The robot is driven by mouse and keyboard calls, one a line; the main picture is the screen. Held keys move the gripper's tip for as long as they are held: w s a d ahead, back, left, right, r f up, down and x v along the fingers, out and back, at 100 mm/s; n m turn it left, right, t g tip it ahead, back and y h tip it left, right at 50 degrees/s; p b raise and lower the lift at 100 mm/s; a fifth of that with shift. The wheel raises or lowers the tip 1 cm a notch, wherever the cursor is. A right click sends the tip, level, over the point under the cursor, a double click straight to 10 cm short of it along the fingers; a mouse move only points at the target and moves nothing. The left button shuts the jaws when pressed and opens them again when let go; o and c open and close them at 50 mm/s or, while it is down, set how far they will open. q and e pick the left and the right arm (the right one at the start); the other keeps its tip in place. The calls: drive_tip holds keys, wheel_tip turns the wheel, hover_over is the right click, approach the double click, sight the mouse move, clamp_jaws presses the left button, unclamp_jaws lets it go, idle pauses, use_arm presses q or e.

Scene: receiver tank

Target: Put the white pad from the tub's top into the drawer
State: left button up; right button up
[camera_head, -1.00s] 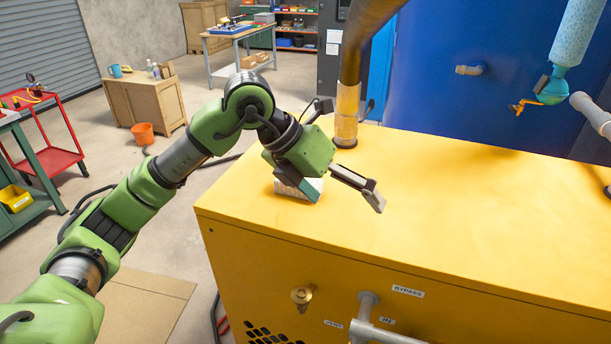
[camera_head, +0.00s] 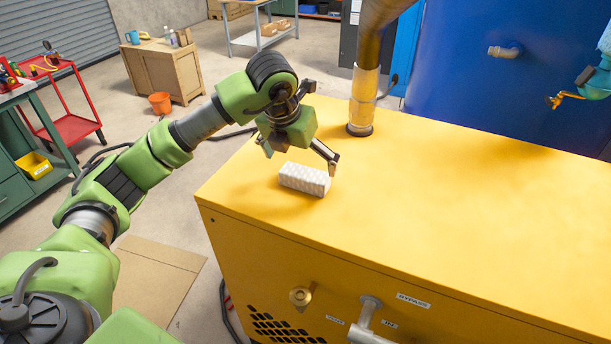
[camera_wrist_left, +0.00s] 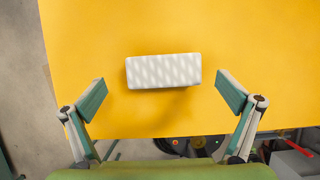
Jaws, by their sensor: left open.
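The white pad (camera_head: 304,179) is a small patterned block lying on the yellow tub top (camera_head: 450,220), near its left end. In the left wrist view the pad (camera_wrist_left: 163,71) lies flat, ahead of the fingers and between their lines. My left gripper (camera_head: 300,156) is open and empty, just behind the pad in the head view, apparently above the top. In the left wrist view its two fingers (camera_wrist_left: 162,92) are spread wider than the pad's length, with gaps on both sides. I cannot make out the drawer for certain.
A brown pipe (camera_head: 365,85) rises from the tub top behind the gripper. A valve handle (camera_head: 371,312) and a brass fitting (camera_head: 300,296) stick out of the front. The top right of the pad is clear. A red cart (camera_head: 70,120) stands far left.

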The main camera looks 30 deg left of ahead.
sight(305, 172)
use_arm(q)
drive_tip(key=shift+w+d+f+p, duration=0.15)
drive_tip(key=shift+d+f+p, duration=0.1)
drive_tip(key=shift+f+p, duration=0.65)
drive_tip(key=shift+p+x, duration=0.3)
drive_tip(key=shift+x, duration=0.85)
drive_tip(key=shift+w+f, duration=0.15)
drive_tip(key=shift+f, duration=0.15)
drive_tip(key=c, duration=1.1)
drive_tip(key=shift+c, duration=0.5)
use_arm(e)
drive_tip(key=r, duration=0.2)
drive_tip(key=shift+w+r, duration=0.2)
drive_tip(key=shift+r, duration=0.2)
use_arm(q)
drive_tip(key=shift+r, duration=0.1)
use_arm(e)
drive_tip(key=shift+w, duration=0.2)
